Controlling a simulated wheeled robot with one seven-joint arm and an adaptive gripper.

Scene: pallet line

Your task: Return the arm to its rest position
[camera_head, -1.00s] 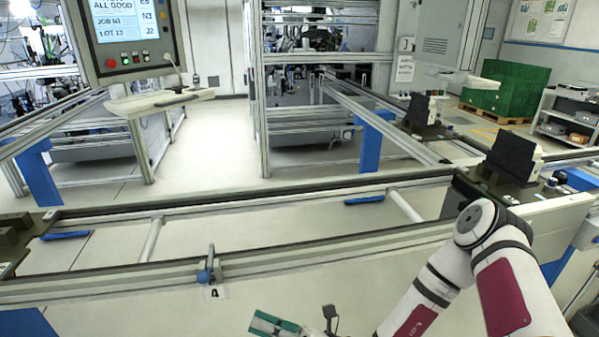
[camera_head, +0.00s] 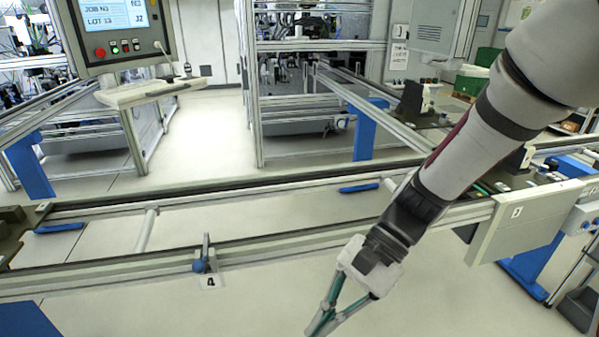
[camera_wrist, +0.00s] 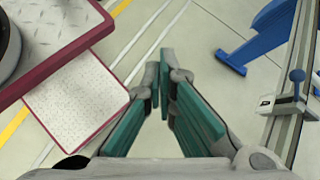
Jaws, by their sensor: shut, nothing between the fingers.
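My gripper (camera_head: 322,325) is low in the head view, in front of the conveyor rail, at the end of my arm that comes in from the upper right. Its green fingers point down and to the left. In the wrist view my gripper (camera_wrist: 160,80) shows its two green fingers meeting at the tips over bare floor. The fingers are shut with nothing between them. My arm hides part of the right side of the line.
The near conveyor rail (camera_head: 110,278) crosses the view, with a blue-knobbed lever (camera_head: 204,262) on it. A control panel (camera_head: 115,30) stands back left. A dark pallet fixture (camera_head: 412,100) sits back right. A blue leg (camera_wrist: 255,45) shows in the wrist view.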

